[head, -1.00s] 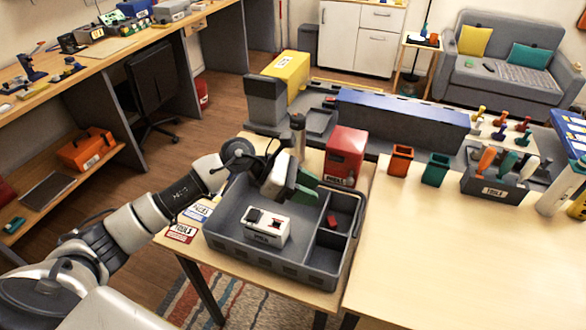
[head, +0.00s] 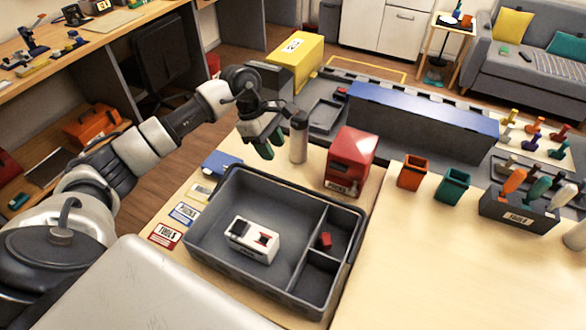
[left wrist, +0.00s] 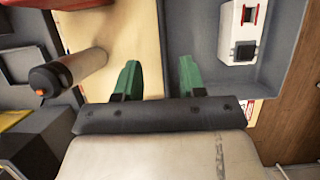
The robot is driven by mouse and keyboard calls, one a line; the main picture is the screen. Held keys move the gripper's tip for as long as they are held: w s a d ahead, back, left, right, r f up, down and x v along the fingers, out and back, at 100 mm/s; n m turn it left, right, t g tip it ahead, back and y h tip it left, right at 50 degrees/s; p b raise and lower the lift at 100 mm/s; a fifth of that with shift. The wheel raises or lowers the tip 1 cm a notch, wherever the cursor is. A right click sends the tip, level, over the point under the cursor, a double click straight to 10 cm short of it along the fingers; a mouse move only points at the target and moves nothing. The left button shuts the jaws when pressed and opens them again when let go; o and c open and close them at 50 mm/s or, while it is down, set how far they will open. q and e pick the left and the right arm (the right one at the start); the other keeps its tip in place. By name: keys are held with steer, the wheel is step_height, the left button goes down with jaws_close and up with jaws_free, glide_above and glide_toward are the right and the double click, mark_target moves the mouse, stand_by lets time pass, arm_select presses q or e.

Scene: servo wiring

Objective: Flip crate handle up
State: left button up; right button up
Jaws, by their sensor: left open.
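The grey crate (head: 232,179) stands on the wooden table, with one large compartment and two small ones on its right. A white box with black and red parts (head: 253,240) lies in the large compartment, and a small red piece (head: 325,240) lies in a small one. I cannot make out a raised handle above the crate. My left gripper (head: 265,146) is beyond the crate's far left corner, open and empty. In the left wrist view its green fingers (left wrist: 158,80) are apart, with the crate wall between and beside them. My right gripper is not in view.
A grey bottle (head: 299,140) stands just right of my left gripper. A red box (head: 350,162) stands behind the crate. Orange (head: 411,172) and green (head: 452,185) bins are to the right. Labelled cards (head: 165,235) lie left of the crate. The table's front right is clear.

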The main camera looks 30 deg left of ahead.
mark_target(289, 182)
arm_select(q)
steer(key=x, duration=0.1)
steer(key=p+x, duration=0.1)
steer(key=x, duration=0.2)
steer(key=shift+s+d+r, duration=0.1)
steer(key=shift+s+d, duration=0.05)
steer(key=shift+s, duration=0.2)
steer(key=p+x, duration=0.1)
steer(key=x, duration=0.4)
steer(key=shift+w+f+p, duration=0.15)
steer(key=shift+f+p, duration=0.1)
steer(key=shift+p, duration=0.1)
steer(key=shift+d+f, duration=0.2)
steer(key=shift+f, duration=0.3)
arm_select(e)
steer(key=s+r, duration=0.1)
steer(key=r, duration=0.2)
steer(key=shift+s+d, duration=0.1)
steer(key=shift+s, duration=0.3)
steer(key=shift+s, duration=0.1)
arm_select(q)
jaws_close()
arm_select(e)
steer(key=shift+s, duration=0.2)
